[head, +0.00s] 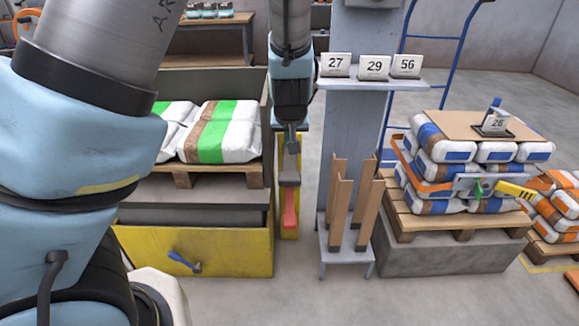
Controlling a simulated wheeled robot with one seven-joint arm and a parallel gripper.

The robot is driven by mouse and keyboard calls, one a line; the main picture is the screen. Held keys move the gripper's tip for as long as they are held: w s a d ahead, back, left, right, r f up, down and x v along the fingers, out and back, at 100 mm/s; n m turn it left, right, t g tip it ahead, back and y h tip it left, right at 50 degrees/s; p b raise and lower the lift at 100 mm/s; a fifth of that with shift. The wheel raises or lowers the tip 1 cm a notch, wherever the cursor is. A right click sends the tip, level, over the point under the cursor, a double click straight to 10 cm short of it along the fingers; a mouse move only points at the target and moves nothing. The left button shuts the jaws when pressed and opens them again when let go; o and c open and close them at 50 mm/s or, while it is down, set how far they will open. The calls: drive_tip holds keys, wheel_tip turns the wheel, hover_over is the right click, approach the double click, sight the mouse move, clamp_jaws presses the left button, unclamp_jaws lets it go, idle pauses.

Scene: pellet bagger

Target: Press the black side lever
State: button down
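My gripper (291,140) points down in front of a narrow yellow post (289,228), near the middle of the view. Its fingers show as one narrow dark shape, so I cannot tell whether they are open or shut. Just below the tips is a dark grey block-like part (289,177) on the post, with a red lever or pedal (290,209) hanging under it. I cannot tell whether the tips touch the dark part. A lever with a blue shaft and dark end (184,262) sits on the front of the yellow-fronted box. No plainly black lever can be picked out for certain.
The yellow-fronted box (240,248) holds a pallet of white and green sacks at left. A grey stand (352,150) with number cards and wooden uprights is close to my gripper's right. A bagged pallet (405,222) stands further right. Open floor lies in front.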

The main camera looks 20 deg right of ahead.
drive_tip(key=b, duration=0.1)
hover_over(290, 173)
drive_tip(key=s, duration=0.1)
drive_tip(key=f, duration=0.8)
drive_tip(key=shift+s+a, duration=0.2)
drive_tip(key=shift+a, duration=0.2)
drive_tip(key=f, duration=0.3)
drive_tip(key=shift+s+f, duration=0.3)
drive_tip(key=shift+f, duration=0.35)
